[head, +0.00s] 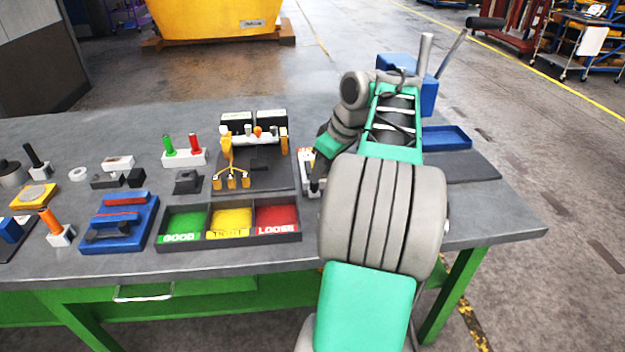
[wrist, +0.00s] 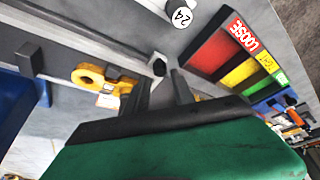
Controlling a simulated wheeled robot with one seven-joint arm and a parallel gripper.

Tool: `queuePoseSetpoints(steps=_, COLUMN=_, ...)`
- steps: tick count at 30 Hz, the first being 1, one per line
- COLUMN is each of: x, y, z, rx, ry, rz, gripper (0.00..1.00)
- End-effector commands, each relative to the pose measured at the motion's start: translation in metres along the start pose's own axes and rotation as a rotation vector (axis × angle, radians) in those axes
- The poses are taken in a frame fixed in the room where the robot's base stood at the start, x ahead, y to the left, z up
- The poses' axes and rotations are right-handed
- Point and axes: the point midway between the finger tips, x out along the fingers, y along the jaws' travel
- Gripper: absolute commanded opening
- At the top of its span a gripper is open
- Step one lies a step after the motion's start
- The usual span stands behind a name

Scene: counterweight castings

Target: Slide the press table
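The blue press (head: 428,97) stands at the right of the bench, mostly behind my arm, with a lever at its top. Its table is largely hidden by my arm in the head view, and I cannot tell how far it is slid. My gripper (head: 316,186) points down beside a white piece (head: 307,168), right of the bins. In the wrist view my gripper's two dark fingers (wrist: 160,88) stand apart. A dark knob (wrist: 158,66) shows just beyond and between their tips, at the end of a grey rail-like part (wrist: 90,42). Contact is not clear.
A sorting tray (head: 228,240) with green, yellow and red bins lies left of my gripper. A fixture with yellow clamps (head: 230,160) stands behind it. A yellow ringed part (wrist: 90,76) lies near the fingers. A blue tray (head: 447,137) is at the right.

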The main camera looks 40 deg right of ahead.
Motion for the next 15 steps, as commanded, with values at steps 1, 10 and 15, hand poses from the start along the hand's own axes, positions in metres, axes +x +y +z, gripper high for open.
queuePoseSetpoints(steps=1, x=0.014, y=-0.001, z=0.001, rx=-0.002, ry=0.0, rz=-0.003, gripper=0.3)
queuePoseSetpoints(steps=10, x=0.043, y=0.0, z=0.0, rx=0.0, ry=0.001, rz=0.002, gripper=0.3)
queuePoseSetpoints(steps=15, x=0.043, y=0.0, z=0.0, rx=0.0, ry=0.0, rz=0.001, gripper=0.3)
